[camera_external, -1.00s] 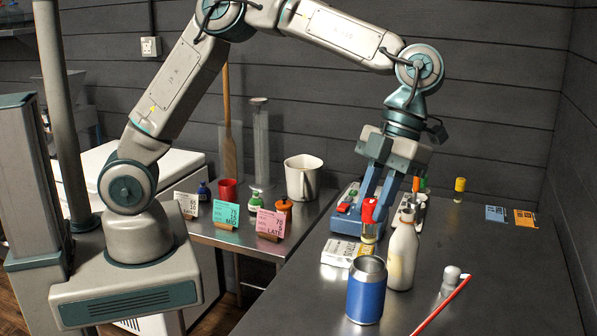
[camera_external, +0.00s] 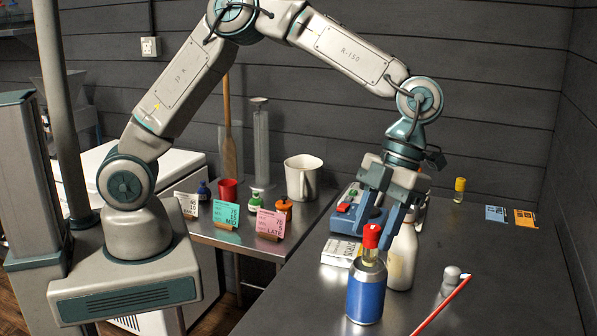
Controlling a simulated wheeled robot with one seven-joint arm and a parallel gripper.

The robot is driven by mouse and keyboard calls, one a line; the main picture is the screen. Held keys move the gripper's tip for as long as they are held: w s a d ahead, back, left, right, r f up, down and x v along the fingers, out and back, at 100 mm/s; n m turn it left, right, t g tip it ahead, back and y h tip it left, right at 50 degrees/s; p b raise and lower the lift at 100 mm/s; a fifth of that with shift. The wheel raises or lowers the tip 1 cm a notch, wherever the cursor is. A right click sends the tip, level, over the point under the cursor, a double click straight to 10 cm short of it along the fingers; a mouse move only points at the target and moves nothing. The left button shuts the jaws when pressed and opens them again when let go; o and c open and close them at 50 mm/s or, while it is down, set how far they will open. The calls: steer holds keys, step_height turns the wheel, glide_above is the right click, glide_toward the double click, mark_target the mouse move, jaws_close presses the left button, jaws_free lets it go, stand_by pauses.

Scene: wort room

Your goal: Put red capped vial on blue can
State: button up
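The red capped vial (camera_external: 371,246), clear with yellowish contents, stands upright on top of the blue can (camera_external: 366,294). The can is blue with a bare metal rim and stands upright on the dark table. My gripper (camera_external: 373,235) points down at the vial, with one finger on each side of the red cap. The fingers look spread apart, with the cap between them and not gripped. The vial's base meets the can's top, and its lower edge is hard to make out.
A cream bottle (camera_external: 402,257) stands close behind the can on the right. A white box (camera_external: 340,252) lies behind left. A small grey-capped shaker (camera_external: 450,282) and a red stick (camera_external: 440,305) lie to the right. The table's right part is mostly clear.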

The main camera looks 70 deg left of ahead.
steer(key=d+b+v, duration=0.1)
steer(key=v, duration=1.1)
steer(key=s+a+n+t+y, duration=0.1)
steer(key=s+a+n+t, duration=0.15)
steer(key=a+n, duration=0.65)
steer(key=s+a+n+t, duration=0.2)
steer(key=s+a+n, duration=0.2)
steer(key=a+n, duration=0.55)
steer(key=s+a+f+n+t, duration=0.1)
steer(key=s+a+f+n, duration=0.1)
steer(key=s+a+n, duration=0.4)
steer(key=s+a+f+n+t, duration=0.2)
steer(key=s+a+f+n, duration=0.1)
steer(key=s+a+n, duration=0.3)
steer(key=a+n, duration=0.2)
steer(key=n, duration=0.1)
steer(key=shift+a, duration=0.25)
steer(key=shift+w+f+n, duration=0.1)
steer(key=shift+f+n, duration=0.05)
steer(key=shift+n, duration=0.1)
